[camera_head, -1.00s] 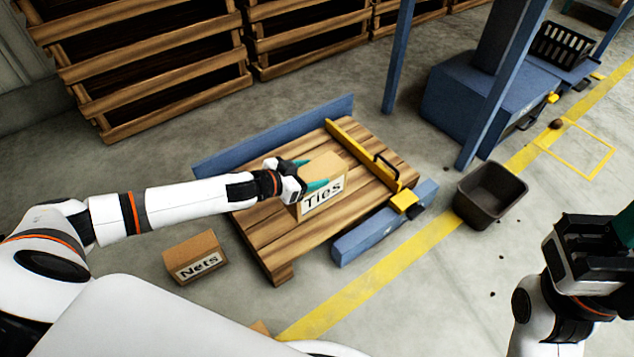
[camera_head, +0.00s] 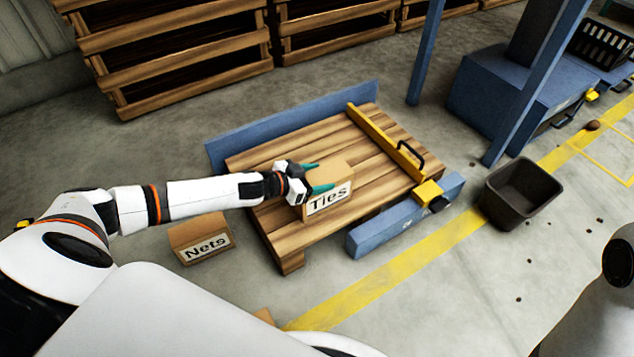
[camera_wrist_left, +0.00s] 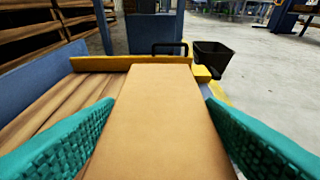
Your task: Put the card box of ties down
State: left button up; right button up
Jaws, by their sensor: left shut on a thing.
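The card box of ties (camera_head: 328,203), brown with a white "Ties" label, is at the front part of the wooden pallet (camera_head: 290,237). I cannot tell whether its base touches the boards. My left gripper (camera_head: 318,178) reaches in from the left, with its teal fingers on either side of the box. In the left wrist view the box (camera_wrist_left: 158,120) fills the middle between the two ribbed finger pads and looks upright. My right gripper is out of the picture; only part of my right arm shows at the right edge.
A "Nets" box (camera_head: 200,238) stands on the floor left of the pallet. A blue rail (camera_head: 300,122) and a yellow bar (camera_head: 385,142) edge the pallet. A dark bin (camera_head: 520,195) stands to the right. The pallet's middle boards are clear.

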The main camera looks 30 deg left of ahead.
pick_arm(q)
jog(key=shift+r, duration=0.1)
jog(key=o, duration=1.5)
jog(key=shift+f, duration=0.2)
